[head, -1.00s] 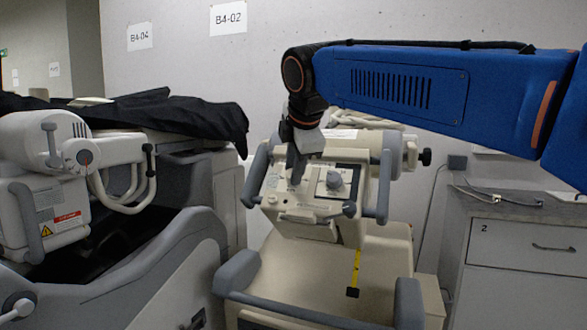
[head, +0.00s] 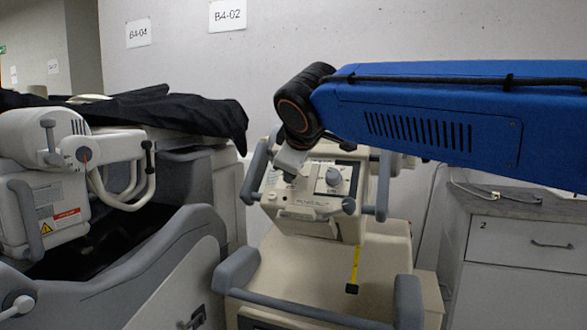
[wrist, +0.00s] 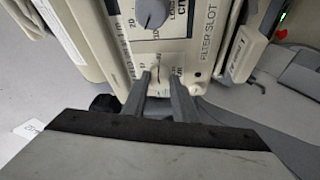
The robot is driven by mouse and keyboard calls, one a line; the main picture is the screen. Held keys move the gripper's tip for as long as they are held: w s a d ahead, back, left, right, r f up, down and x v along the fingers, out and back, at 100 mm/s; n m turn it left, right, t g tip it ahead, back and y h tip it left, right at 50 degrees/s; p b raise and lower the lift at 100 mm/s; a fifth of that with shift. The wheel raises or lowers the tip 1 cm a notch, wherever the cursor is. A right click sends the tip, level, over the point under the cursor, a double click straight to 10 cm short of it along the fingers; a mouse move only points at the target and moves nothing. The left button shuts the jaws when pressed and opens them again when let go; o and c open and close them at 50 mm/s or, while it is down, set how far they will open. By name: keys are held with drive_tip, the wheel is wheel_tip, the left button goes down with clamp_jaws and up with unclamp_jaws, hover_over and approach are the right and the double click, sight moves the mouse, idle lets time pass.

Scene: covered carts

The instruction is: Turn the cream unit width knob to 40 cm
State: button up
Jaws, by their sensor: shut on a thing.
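The cream unit (head: 315,228) stands in the middle of the head view, its control panel facing up and towards me. One grey round knob (head: 333,177) on the panel's right is clear of my gripper; a grey knob with a printed scale also shows at the top of the wrist view (wrist: 153,12). My gripper (head: 289,177) is down at the panel's left dial, tilted. In the wrist view its two fingers (wrist: 160,76) are close together over a second printed scale marked cm. They are shut on a knob, which they mostly hide. I cannot read its setting.
A yellow tape (head: 355,265) hangs in front. A grey-white cart under black cloth (head: 195,113) stands left; a drawer cabinet (head: 525,242) stands right.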

drive_tip(key=shift+m, duration=0.3)
drive_tip(key=o, duration=1)
drive_tip(key=shift+o, duration=0.2)
drive_tip(key=shift+s, duration=0.15)
drive_tip(key=v, duration=1.7)
drive_tip(key=shift+s+a+r, duration=0.1)
drive_tip(key=shift+s, duration=0.05)
